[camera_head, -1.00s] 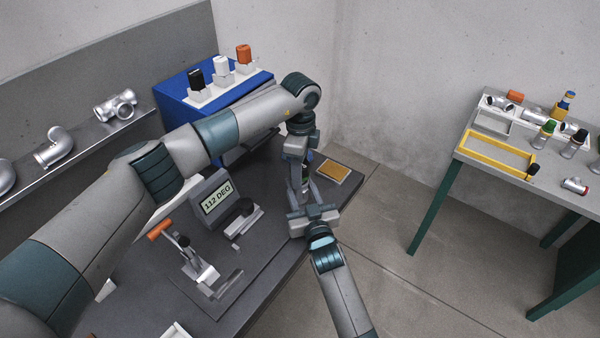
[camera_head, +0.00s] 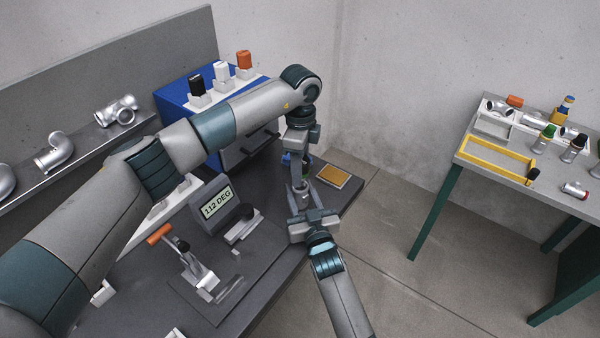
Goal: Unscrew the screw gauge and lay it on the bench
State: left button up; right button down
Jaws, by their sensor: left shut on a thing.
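My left gripper (camera_head: 301,166) points down over the far right end of the dark bench (camera_head: 262,290). My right gripper (camera_head: 303,196) reaches up from below, just under the left one. A small silver part (camera_head: 302,187) shows between or beside its fingers. I cannot tell whether they grip it, or whether the gauge still touches it.
A display reading 112 DEG (camera_head: 217,203) and an orange-handled clamp (camera_head: 190,262) stand on the bench. An orange-brown pad (camera_head: 334,176) lies near the right edge. A blue cabinet (camera_head: 175,105) is behind. A side table (camera_head: 500,170) holds a yellow frame and several gauges.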

pick_arm(q)
jog(key=shift+r, duration=0.9)
pick_arm(e)
jog(key=c, duration=1)
grip_release()
jog(key=shift+c, duration=0.2)
pick_arm(q)
jog(key=shift+f+b, duration=0.9)
pick_arm(e)
jog(key=v, duration=1.2)
